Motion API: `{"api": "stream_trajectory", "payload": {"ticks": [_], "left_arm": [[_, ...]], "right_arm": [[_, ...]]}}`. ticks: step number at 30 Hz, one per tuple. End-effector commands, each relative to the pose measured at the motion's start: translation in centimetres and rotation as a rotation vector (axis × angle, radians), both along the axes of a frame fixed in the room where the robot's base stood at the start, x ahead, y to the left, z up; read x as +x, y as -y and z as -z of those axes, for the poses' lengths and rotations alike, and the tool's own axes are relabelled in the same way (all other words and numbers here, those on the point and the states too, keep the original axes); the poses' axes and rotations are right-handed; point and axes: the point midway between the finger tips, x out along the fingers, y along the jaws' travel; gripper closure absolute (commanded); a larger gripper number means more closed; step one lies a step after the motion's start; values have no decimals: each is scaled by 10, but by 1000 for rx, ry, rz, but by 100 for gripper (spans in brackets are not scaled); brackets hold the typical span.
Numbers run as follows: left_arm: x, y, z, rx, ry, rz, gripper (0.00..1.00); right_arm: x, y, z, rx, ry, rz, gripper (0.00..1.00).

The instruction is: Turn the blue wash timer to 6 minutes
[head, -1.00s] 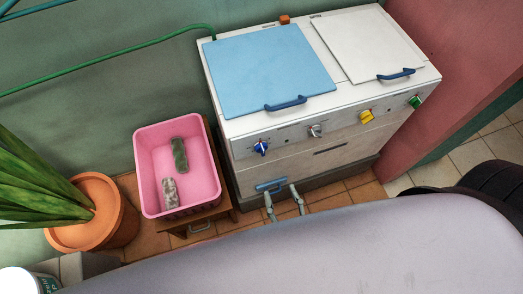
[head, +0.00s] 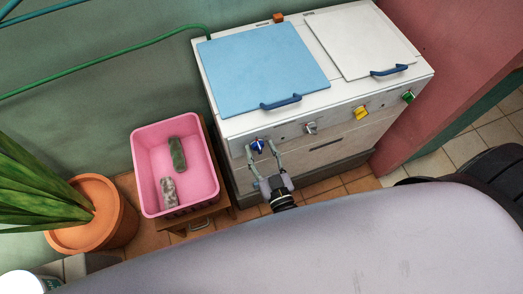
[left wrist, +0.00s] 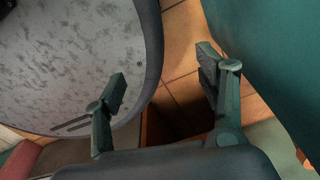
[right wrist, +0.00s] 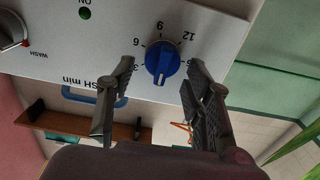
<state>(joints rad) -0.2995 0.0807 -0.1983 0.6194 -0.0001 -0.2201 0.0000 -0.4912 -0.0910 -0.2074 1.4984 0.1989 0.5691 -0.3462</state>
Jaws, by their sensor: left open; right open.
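The blue wash timer knob (head: 257,145) is at the left end of the washer's front panel. In the right wrist view the knob (right wrist: 162,66) sits on a white panel with a printed scale including 3, 6, 9 and 12. A pale pointer line shows on the knob's lower part in that view; its exact reading is unclear. My right gripper (head: 261,151) is open in front of the knob. Its fingers (right wrist: 162,70) are one on each side of the knob, with gaps visible. My left gripper (left wrist: 163,84) is open and empty, away from the panel; the head view does not show it.
The panel also has a grey knob (head: 311,128), a yellow knob (head: 361,113) and a green knob (head: 408,97). A blue lid (head: 262,68) and a white lid (head: 360,40) are closed on top. A pink basket (head: 143,171) stands left of the washer, beside a potted plant (head: 92,225).

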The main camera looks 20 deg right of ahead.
Motion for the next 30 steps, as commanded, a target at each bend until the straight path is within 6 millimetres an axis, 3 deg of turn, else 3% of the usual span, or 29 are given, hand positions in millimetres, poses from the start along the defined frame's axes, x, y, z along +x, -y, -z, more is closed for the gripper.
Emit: {"api": "stream_trajectory", "payload": {"ticks": [21, 30], "left_arm": [[1, 1, 0, -1, 1, 2, 35], [1, 1, -1, -1, 1, 2, 35]], "right_arm": [[0, 0, 0, 0, 0, 0, 97], [0, 1, 0, 38, -1, 0, 97]]}}
